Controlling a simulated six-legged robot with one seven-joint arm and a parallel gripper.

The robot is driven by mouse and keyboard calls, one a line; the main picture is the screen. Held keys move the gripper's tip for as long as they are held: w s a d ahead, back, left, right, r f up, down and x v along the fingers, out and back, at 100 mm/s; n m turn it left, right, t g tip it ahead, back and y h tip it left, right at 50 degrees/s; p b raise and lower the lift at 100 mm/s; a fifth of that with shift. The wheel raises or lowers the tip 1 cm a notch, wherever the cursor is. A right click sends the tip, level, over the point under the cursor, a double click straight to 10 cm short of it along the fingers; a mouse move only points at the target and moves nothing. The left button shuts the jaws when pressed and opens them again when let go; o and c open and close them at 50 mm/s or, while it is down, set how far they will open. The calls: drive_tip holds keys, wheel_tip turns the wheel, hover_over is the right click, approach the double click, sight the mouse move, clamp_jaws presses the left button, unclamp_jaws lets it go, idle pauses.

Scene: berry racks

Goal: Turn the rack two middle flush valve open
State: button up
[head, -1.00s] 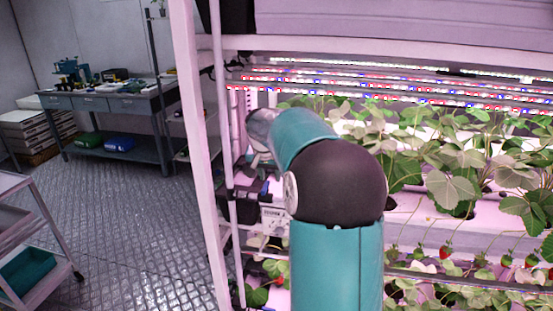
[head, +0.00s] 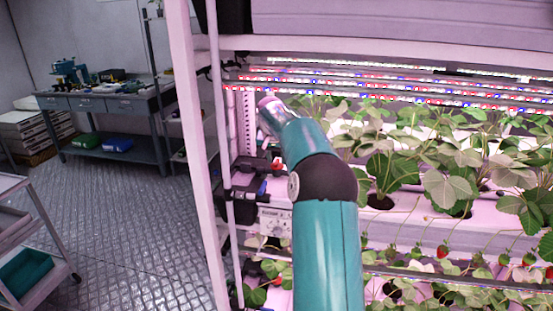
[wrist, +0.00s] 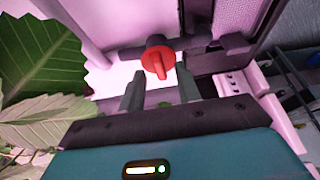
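A red valve handle (wrist: 158,60) on a dark pipe fitting shows in the wrist view, just beyond and between my gripper's fingertips. Its grip bar points down the picture, roughly along the fingers. My gripper (wrist: 159,79) is open, with one grey finger on each side and a gap around the handle; I see no contact. In the head view a small red valve handle (head: 277,165) sits among dark fittings at the rack's left end, beside my teal arm. My gripper cannot be made out in the head view.
Strawberry plants (head: 455,170) fill the rack to the right, and leaves (wrist: 42,75) come close at the wrist view's left. A pale rack post (head: 199,150) stands left of the fittings. A workbench (head: 110,105) and a trolley (head: 28,225) stand left, with open floor between.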

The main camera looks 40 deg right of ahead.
drive_tip(key=shift+f, duration=0.2)
drive_tip(key=shift+c, duration=0.4)
clamp_jaws()
